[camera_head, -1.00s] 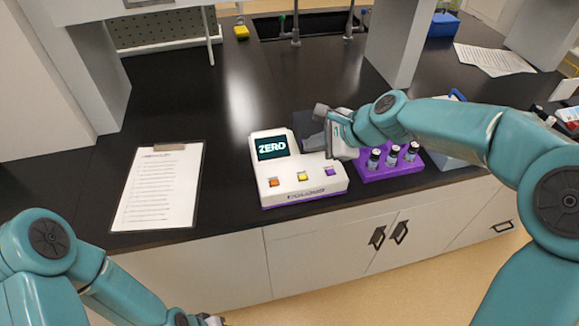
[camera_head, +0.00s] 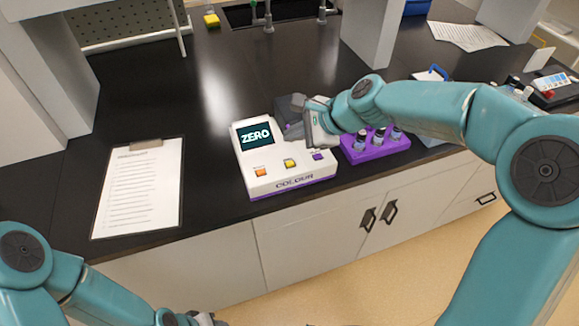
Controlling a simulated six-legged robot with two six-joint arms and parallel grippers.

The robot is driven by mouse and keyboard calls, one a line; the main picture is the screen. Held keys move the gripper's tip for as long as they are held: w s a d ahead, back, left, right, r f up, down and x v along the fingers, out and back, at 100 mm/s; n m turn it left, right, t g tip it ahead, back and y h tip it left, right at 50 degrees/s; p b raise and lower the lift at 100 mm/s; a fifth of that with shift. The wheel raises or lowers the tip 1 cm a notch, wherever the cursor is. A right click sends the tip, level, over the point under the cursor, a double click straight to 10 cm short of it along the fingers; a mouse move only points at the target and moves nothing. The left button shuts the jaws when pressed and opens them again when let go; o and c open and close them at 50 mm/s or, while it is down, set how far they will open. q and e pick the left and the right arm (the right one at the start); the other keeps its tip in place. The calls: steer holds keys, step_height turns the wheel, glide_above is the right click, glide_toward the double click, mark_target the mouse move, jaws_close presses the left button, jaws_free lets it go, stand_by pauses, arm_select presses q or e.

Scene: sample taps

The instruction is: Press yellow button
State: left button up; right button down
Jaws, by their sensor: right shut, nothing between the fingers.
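The yellow button (camera_head: 289,163) is the middle one of three on the front of a white device (camera_head: 257,183) marked COLOUR. An orange button (camera_head: 260,172) is to its left and a purple button (camera_head: 318,156) to its right. The device's screen (camera_head: 254,136) reads ZERO. My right gripper (camera_head: 294,132) is shut and empty, above the back right part of the device, behind and above the yellow button. My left gripper (camera_head: 205,319) is low at the bottom edge, in front of the counter, mostly cut off; its jaws are not clear.
A purple rack (camera_head: 377,150) with several dark-capped vials stands right of the device, partly behind my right arm. A clipboard (camera_head: 138,190) with a printed sheet lies on the left. Dark counter is clear between them. A sink (camera_head: 285,15) is at the back.

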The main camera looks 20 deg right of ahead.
steer(key=b, duration=0.4)
glide_above(293, 165)
step_height(293, 165, down, 6)
steer(key=shift+r, duration=0.25)
steer(key=shift+f+b, duration=0.35)
stand_by(1.2)
steer(key=shift+f+b, duration=0.3)
steer(key=shift+f, duration=0.1)
steer(key=shift+f+b, duration=0.3)
steer(key=shift+f, duration=0.1)
stand_by(0.4)
steer(key=shift+r, duration=0.1)
steer(key=shift+r+p, duration=0.75)
steer(key=shift+p, duration=0.1)
